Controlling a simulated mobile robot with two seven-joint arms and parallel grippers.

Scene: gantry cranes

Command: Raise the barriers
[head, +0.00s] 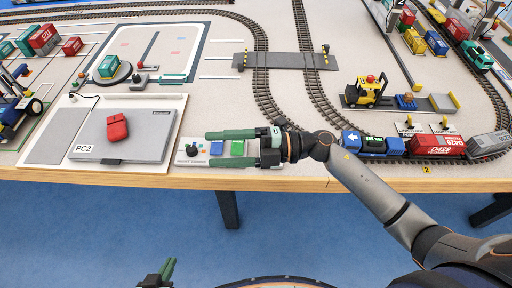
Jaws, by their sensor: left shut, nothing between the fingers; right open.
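A grey level crossing (285,61) spans the two tracks at the upper middle. Small yellow-and-black barrier posts stand at its left end (241,62) and right end (326,56); the barrier arms are too small to make out. A control panel (180,158) lies at the table's front edge, with a dark knob (192,150), a blue button (215,148) and a green button (237,148). My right gripper (207,149) is open and points left, its fingers either side of the buttons in the picture. My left gripper (169,271) is shut and empty, low in front of the table.
Left of the panel is a grey PC2 board (145,137) with a red object (115,128) on it. A yellow forklift (371,90) and a blue-and-red train (432,146) stand to the right. Bare table lies between the panel and the crossing.

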